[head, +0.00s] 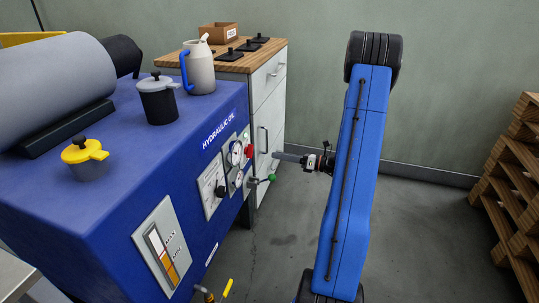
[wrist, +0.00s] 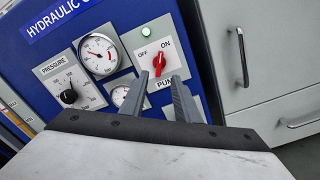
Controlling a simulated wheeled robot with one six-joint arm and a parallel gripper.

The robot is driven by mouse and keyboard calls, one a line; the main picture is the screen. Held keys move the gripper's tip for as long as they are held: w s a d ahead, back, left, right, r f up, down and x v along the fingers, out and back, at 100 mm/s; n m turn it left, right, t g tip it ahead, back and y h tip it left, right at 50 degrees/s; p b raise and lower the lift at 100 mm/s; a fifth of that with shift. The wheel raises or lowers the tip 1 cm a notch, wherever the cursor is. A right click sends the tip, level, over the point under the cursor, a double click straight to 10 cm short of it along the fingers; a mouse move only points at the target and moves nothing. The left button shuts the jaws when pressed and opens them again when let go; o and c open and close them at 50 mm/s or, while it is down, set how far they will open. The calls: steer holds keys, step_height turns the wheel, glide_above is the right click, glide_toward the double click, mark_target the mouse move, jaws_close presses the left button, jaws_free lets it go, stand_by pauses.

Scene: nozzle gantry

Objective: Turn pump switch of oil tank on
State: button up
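The oil tank is a blue cabinet (head: 100,215) lettered "HYDRAULIC OIL". Its pump switch (wrist: 159,66) is a red knob on a white plate marked OFF at left and ON at right, with "PUMP" partly hidden below. The knob stands roughly upright in the wrist view; I cannot tell which label it points at. The red switch also shows small in the head view (head: 249,151). My gripper (wrist: 165,77) is open and empty, its two grey fingers apart just below the knob. In the head view, my gripper (head: 278,156) points left at the panel.
A pressure dial panel (wrist: 70,96) and a gauge (wrist: 98,54) sit left of the switch. A green-tipped lever (head: 271,178) sticks out below it. A white drawer cabinet (head: 268,90) stands behind the tank. Wooden pallets (head: 510,190) are at the right; floor between is clear.

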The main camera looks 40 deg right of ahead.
steer(key=v, duration=0.6)
steer(key=shift+s+d, duration=0.1)
steer(key=shift+s, duration=0.05)
stand_by(0.4)
steer(key=s+a+r+n+g, duration=0.3)
steer(key=a+n+g, duration=0.15)
steer(key=a, duration=0.35)
steer(key=s+a+r+n+g, duration=0.25)
steer(key=a+n, duration=0.35)
steer(key=a, duration=0.3)
steer(key=s+a+r+n+g, duration=0.2)
steer(key=a+r+n+g, duration=0.25)
steer(key=a, duration=0.35)
steer(key=s+a+r+n+t+h, duration=0.1)
steer(key=s+a+r+n+h, duration=0.1)
steer(key=s+n+h, duration=0.3)
steer(key=s+a+r+n+t+h, duration=0.1)
steer(key=s+a+r+n+h, duration=0.2)
steer(key=s+n, duration=1)
steer(key=shift+s+r+n+h, duration=0.2)
steer(key=shift+r+n+h, duration=0.65)
steer(key=shift+h, duration=0.65)
